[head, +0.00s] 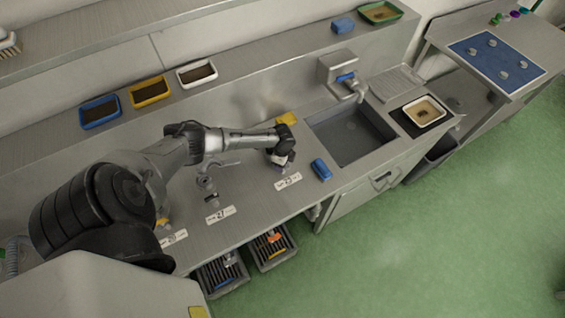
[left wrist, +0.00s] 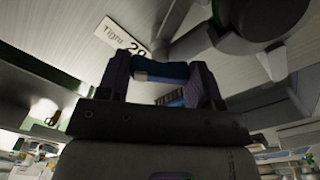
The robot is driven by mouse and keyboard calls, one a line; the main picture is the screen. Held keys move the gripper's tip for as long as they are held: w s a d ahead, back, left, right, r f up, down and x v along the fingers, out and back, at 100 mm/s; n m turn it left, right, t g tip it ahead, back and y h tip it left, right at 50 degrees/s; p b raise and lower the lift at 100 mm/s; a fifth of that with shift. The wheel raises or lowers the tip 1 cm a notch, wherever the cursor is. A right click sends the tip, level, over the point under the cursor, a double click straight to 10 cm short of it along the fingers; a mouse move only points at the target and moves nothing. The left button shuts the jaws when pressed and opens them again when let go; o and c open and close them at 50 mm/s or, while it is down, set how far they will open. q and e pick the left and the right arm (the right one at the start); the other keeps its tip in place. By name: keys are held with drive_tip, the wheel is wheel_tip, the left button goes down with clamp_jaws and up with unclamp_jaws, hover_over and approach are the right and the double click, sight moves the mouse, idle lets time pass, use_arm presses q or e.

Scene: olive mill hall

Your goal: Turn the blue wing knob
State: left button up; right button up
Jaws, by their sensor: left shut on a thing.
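My left gripper (head: 281,161) is lowered to the steel counter, just behind a white number label (head: 289,181). In the left wrist view its two dark fingers (left wrist: 158,66) stand on either side of a blue bar-like part, which looks like the blue wing knob (left wrist: 165,73). The fingers are shut on it. In the head view the gripper hides the knob, so its turn angle cannot be told there. The label beside it also shows in the left wrist view (left wrist: 118,35). My right gripper is in neither view.
A blue block (head: 321,169) lies right of the gripper, before the sink (head: 352,135). A yellow piece (head: 287,118) lies behind. A metal fitting (head: 207,183) stands to the left by another label (head: 220,215). Slotted trays (head: 272,247) sit below the counter edge.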

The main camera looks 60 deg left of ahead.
use_arm(q)
drive_tip(key=m+b, duration=0.2)
drive_tip(key=m, duration=0.4)
drive_tip(key=shift+m, duration=0.7)
drive_tip(key=o, duration=0.9)
drive_tip(key=shift+r, duration=0.1)
wheel_tip(320, 180, up, 14)
drive_tip(key=shift+f+b, duration=0.15)
drive_tip(key=shift+b, duration=0.35)
